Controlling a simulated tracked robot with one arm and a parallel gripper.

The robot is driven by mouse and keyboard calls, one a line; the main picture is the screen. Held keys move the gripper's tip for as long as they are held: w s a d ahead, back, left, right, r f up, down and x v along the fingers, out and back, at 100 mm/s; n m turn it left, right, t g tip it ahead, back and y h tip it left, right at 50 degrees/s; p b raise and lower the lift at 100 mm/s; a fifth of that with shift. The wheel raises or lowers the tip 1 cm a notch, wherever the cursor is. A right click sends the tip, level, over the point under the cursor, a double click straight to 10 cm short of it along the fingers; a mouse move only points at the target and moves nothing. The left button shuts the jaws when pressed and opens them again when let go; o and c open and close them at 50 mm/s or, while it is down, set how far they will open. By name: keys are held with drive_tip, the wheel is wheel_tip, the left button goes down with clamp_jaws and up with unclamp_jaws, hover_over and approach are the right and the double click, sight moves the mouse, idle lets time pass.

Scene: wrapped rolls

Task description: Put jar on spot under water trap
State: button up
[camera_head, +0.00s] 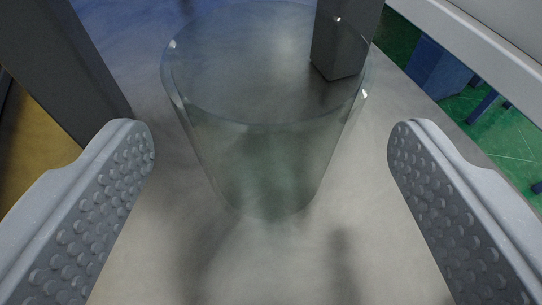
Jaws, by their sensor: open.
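A clear, empty glass jar (262,165) with a wide open top stands upright on a grey surface (270,270). It is in the upper middle of the view. My gripper (271,145) is open, with one grey studded finger to the left of the jar and one to the right. There is a gap between each finger and the glass, so neither touches it. No water trap and no marked spot can be made out in this view.
Another dark post (62,65) is at the upper left. A pale beam (470,45) crosses the upper right, with green floor (490,120) below.

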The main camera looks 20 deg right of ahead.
drive_tip(key=v, duration=0.3)
drive_tip(key=p+v, duration=0.1)
drive_tip(key=v, duration=0.6)
drive_tip(key=shift+a+r+p, duration=0.1)
drive_tip(key=shift+r+p, duration=0.2)
drive_tip(key=shift+r, duration=0.15)
drive_tip(key=w+a+r+n+y, duration=0.1)
drive_tip(key=a+r, duration=0.2)
drive_tip(key=r, duration=0.4)
drive_tip(key=w+a+r+t+y, duration=0.1)
drive_tip(key=a+r, duration=0.2)
drive_tip(key=r, duration=0.4)
drive_tip(key=a+r+n+y, duration=0.1)
drive_tip(key=a+r, duration=0.2)
drive_tip(key=r, duration=0.4)
drive_tip(key=s+a+r, duration=0.2)
drive_tip(key=s+r, duration=0.2)
drive_tip(key=r, duration=0.3)
drive_tip(key=s+a+r+n+y, duration=0.1)
drive_tip(key=s+r, duration=0.3)
drive_tip(key=r, duration=0.4)
drive_tip(key=s+a+r+n+y, duration=0.1)
drive_tip(key=s+a+r, duration=0.2)
drive_tip(key=s+r, duration=0.2)
wheel_tip(320, 180, up, 2)
drive_tip(key=shift+r+t, duration=0.15)
drive_tip(key=shift+t, duration=0.25)
drive_tip(key=shift+s+a+r, duration=0.1)
